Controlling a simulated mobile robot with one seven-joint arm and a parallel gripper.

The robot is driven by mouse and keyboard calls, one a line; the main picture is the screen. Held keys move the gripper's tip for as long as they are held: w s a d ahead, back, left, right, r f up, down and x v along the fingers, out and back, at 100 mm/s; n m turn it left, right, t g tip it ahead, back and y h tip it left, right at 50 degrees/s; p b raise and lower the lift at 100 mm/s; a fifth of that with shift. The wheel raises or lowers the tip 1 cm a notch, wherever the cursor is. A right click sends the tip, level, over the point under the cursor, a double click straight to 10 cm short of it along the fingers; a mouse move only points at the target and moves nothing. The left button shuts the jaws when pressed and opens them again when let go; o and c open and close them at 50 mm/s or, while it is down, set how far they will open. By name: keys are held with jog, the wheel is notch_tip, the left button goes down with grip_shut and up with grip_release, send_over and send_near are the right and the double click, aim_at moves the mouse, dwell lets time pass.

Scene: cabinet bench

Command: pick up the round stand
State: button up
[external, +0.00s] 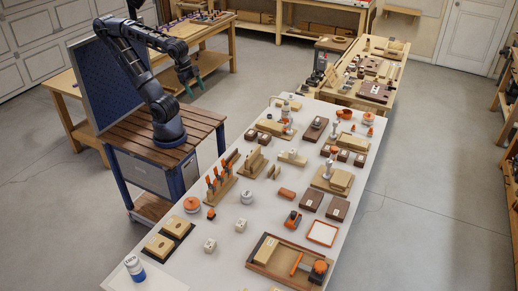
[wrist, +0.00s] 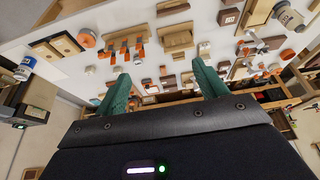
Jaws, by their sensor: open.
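I cannot tell for certain which thing is the round stand. Round things on the white bench (external: 172,270) include an orange disc with a pale top (external: 192,204), seen at the upper left in the wrist view (wrist: 85,38). A white round piece (external: 247,197) stands to its right, and another orange round piece (external: 367,118) lies toward the far right. My gripper (external: 194,88) is raised beyond the bench's left edge, apart from everything on it. Its teal fingers are spread and empty in the wrist view (wrist: 160,72).
Blocks, trays and tools crowd the bench. A blue and white can (external: 133,268) stands at its near left corner. A rack of orange-handled tools (external: 219,183) stands near its left edge. An orange-rimmed square (external: 322,233) and a wooden tray (external: 262,274) lie at the right front.

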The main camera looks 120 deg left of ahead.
jog(key=shift+c, duration=0.4)
jog(key=c, duration=0.4)
